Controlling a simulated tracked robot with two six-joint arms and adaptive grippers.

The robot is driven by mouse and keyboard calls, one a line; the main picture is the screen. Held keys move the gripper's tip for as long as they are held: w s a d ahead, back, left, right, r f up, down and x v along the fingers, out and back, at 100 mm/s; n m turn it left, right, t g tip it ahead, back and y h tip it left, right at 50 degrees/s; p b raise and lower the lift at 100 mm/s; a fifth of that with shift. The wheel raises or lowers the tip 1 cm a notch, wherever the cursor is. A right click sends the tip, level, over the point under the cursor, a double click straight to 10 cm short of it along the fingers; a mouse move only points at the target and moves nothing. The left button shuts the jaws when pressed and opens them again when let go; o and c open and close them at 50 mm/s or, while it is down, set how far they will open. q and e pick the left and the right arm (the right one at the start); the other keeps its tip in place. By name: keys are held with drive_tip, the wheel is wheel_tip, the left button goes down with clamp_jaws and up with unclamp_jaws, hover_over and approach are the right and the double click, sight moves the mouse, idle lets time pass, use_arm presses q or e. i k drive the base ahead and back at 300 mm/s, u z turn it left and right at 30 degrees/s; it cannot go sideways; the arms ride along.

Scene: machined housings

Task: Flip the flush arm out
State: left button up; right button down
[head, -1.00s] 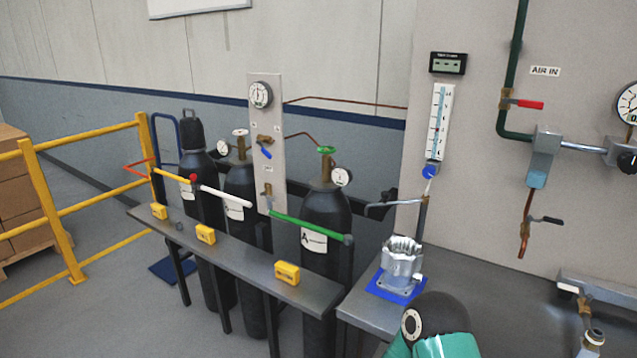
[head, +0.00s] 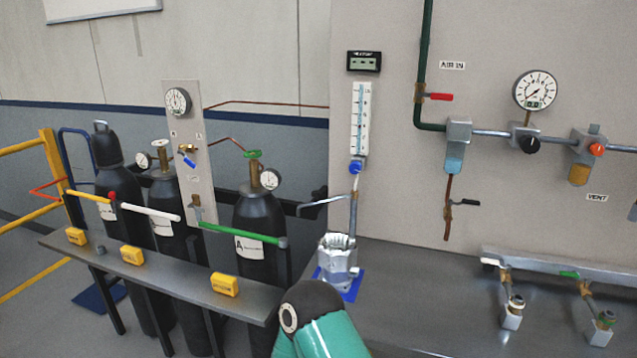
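A thin grey bent arm (head: 322,201) reaches left from an upright pipe (head: 354,205) in front of the grey panel; it is the likely flush arm, but no label shows this. A blue knob (head: 356,167) sits at the pipe's top, under a white tube gauge. A silver machined housing (head: 337,258) stands below the pipe on a blue mat (head: 349,287). The bent arm's free end points left, above and left of the housing. A teal link of my own arm covers the bottom middle. Neither gripper is in view.
Dark gas cylinders (head: 260,223) stand at the left behind a grey bench rail (head: 160,271) with yellow boxes (head: 131,255). Pipes, a round gauge (head: 535,90) and valves line the panel. Two small fittings stand at the right; the grey bench between (head: 430,290) is clear.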

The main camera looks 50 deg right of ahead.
sight(316, 194)
drive_tip(key=z, duration=0.1)
drive_tip(key=k, duration=1.4)
drive_tip(key=z, duration=0.45)
drive_tip(key=i, duration=1)
drive_tip(key=z, duration=0.05)
